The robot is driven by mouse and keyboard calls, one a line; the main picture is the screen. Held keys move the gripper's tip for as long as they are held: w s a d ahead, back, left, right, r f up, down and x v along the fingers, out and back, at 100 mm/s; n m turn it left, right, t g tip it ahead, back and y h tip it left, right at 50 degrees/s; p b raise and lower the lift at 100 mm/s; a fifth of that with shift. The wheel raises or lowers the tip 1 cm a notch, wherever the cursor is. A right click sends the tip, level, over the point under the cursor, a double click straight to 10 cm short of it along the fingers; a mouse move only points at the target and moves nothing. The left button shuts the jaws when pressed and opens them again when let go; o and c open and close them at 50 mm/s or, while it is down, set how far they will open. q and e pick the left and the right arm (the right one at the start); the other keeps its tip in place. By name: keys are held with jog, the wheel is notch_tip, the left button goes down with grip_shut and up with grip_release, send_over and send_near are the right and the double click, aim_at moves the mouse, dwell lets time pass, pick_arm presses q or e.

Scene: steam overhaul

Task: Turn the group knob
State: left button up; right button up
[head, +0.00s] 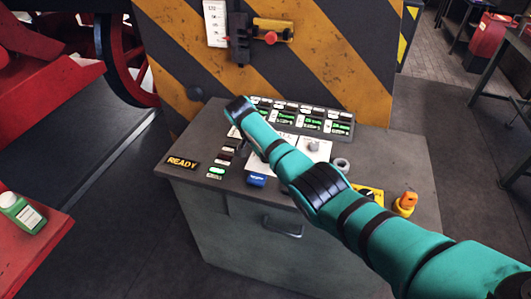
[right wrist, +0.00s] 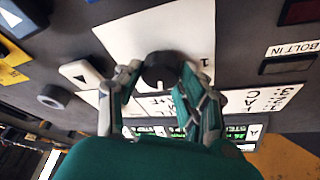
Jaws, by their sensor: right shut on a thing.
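The group knob (right wrist: 162,71) is a round black knob with a white pointer line, on a white plate (right wrist: 187,32) marked "1", in the right wrist view. My right gripper (right wrist: 163,84) has its fingers on both sides of it and is shut on it. In the head view my right arm crosses the console from the lower right; it hides the knob and the right gripper. My left gripper is in neither view.
A green bottle (head: 20,212) is at the left.

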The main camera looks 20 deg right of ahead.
jog(key=o, duration=1.2)
jog(key=shift+r, duration=0.1)
jog(key=v, duration=1.2)
